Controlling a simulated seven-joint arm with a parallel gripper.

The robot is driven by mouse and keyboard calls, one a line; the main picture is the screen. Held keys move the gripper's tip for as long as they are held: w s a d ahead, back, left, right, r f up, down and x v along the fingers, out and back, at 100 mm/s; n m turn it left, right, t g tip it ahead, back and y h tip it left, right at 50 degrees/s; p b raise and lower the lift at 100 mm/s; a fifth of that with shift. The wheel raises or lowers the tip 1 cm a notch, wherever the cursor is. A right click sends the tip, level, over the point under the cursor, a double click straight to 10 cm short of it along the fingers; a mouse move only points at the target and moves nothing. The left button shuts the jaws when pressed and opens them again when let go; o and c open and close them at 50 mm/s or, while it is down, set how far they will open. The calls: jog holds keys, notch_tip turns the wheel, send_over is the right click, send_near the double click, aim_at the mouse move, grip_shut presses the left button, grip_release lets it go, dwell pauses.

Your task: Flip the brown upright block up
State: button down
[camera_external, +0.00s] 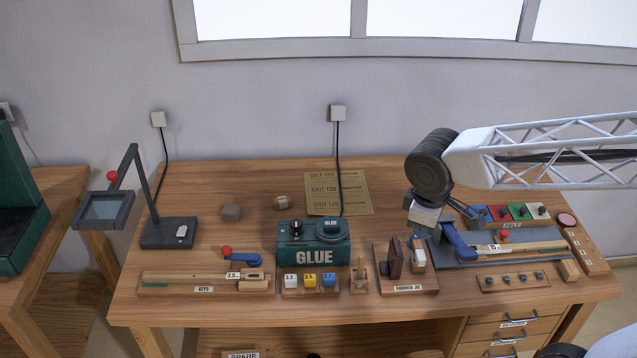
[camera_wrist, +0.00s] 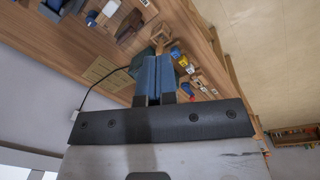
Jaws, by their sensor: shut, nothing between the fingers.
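The brown block (camera_external: 395,259) stands upright, leaning slightly, on a labelled wooden jig board (camera_external: 406,286) at the front of the bench, right of centre. A small white-topped block (camera_external: 418,256) stands just to its right. In the wrist view the brown block (camera_wrist: 130,26) seems to show near the top, partly unclear. My gripper (camera_external: 424,218) hangs above and behind the jig, apart from the brown block. In the wrist view its blue fingers (camera_wrist: 158,68) are together and empty. Its fingertips are hard to make out in the external view.
A green GLUE box (camera_external: 315,256) and a small wooden peg stand (camera_external: 361,277) lie left of the jig. A magnifier lamp (camera_external: 168,232) stands far left.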

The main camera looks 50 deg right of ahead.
jog(key=w+d+f+n+g+h, duration=0.1)
jog(key=w+f+n+g, duration=0.1)
jog(key=w, duration=0.7)
jog(key=w+d+f+n+g+h, duration=0.1)
jog(key=w+f+n, duration=0.3)
jog(key=w+f, duration=0.3)
jog(key=shift+w+d+f+g, duration=0.15)
jog(key=shift+w+d+g, duration=0.25)
jog(key=shift+w, duration=0.75)
jog(key=shift+f, duration=0.1)
send_near(391, 249)
notch_tip(391, 249, down, 5)
jog(key=shift+s+d+f, duration=0.2)
jog(key=shift+s+d, duration=0.4)
jog(key=shift+s, duration=0.25)
jog(key=shift+d, duration=0.1)
